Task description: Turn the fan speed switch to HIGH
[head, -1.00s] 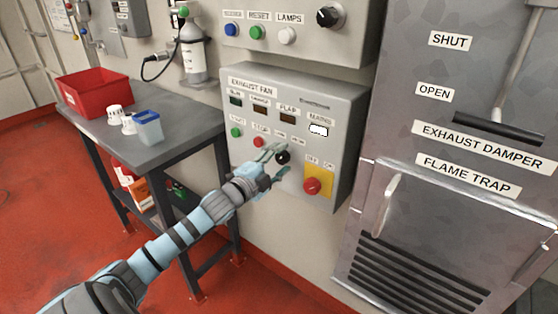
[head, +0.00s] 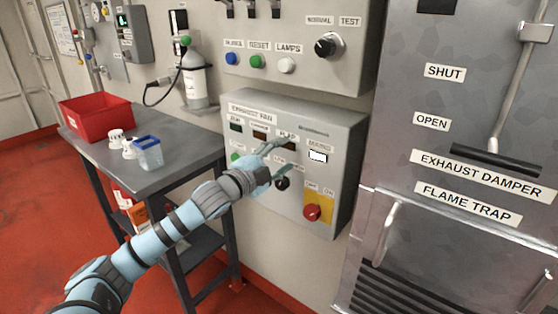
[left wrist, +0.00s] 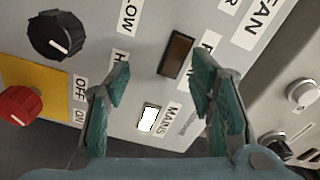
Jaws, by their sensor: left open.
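The exhaust fan panel (head: 335,125) is a grey box on the wall. Its black fan knob (head: 282,183) is low on the panel, and it shows at top left in the left wrist view (left wrist: 56,36) with a white line on its face. A LOW label (left wrist: 128,14) is near it; a label starting with H (left wrist: 121,58) is partly hidden by a finger. My left gripper (head: 286,155) is open and empty in front of the panel, above the knob and apart from it. Its teal fingers (left wrist: 160,78) frame the panel near the lit MAINS lamp. My right gripper is not in view.
A red knob on a yellow plate (head: 312,212) is right of and below the black knob. The MAINS lamp (head: 317,157) is lit white. Another panel with buttons (head: 257,62) is above. A table (head: 180,175) with a red bin (head: 97,117) stands left.

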